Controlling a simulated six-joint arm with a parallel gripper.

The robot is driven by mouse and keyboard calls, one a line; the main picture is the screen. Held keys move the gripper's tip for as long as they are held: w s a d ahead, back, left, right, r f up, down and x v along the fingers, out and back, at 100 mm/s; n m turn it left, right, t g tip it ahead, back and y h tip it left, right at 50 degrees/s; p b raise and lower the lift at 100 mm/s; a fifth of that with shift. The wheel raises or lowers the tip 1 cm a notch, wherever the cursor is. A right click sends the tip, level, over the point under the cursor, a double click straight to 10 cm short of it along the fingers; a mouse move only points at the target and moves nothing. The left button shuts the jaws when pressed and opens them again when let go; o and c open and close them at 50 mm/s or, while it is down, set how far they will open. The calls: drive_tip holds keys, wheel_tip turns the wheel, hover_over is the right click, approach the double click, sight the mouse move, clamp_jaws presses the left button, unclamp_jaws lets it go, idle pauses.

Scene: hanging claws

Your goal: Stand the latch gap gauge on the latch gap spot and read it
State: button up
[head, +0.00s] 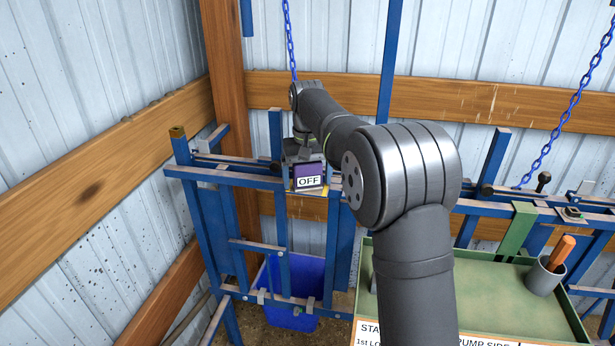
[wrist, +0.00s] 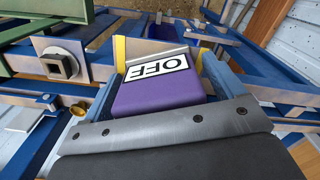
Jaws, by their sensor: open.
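The gauge, a purple block (head: 305,171) with a white "OFF" label, is on the blue frame left of centre in the head view. Yellow shows around its base, at what looks like the latch gap spot (head: 318,190). My gripper (head: 306,154) is right above and behind the block, its jaws open. In the wrist view the block (wrist: 160,95) is close up, its label (wrist: 157,68) upside down, with yellow edges (wrist: 119,55) at both sides. A dark grey jaw plate (wrist: 170,130) crosses in front of it and hides its near side. Contact with the jaws cannot be told.
A green tray (head: 470,290) with a grey cup (head: 545,276) holding an orange-handled tool is at the right. A blue bin (head: 290,318) stands below the frame. Blue chains (head: 290,40) hang behind.

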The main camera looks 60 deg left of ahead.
sight(308, 164)
wheel_tip(308, 164, up, 12)
drive_tip(key=shift+a+r, duration=0.1)
drive_tip(key=shift+r, duration=0.05)
idle(0.3)
wheel_tip(308, 164, down, 12)
drive_tip(key=shift+f, duration=0.15)
wheel_tip(308, 164, up, 2)
drive_tip(key=shift+r, duration=0.8)
drive_tip(key=shift+r, duration=0.1)
idle(1.6)
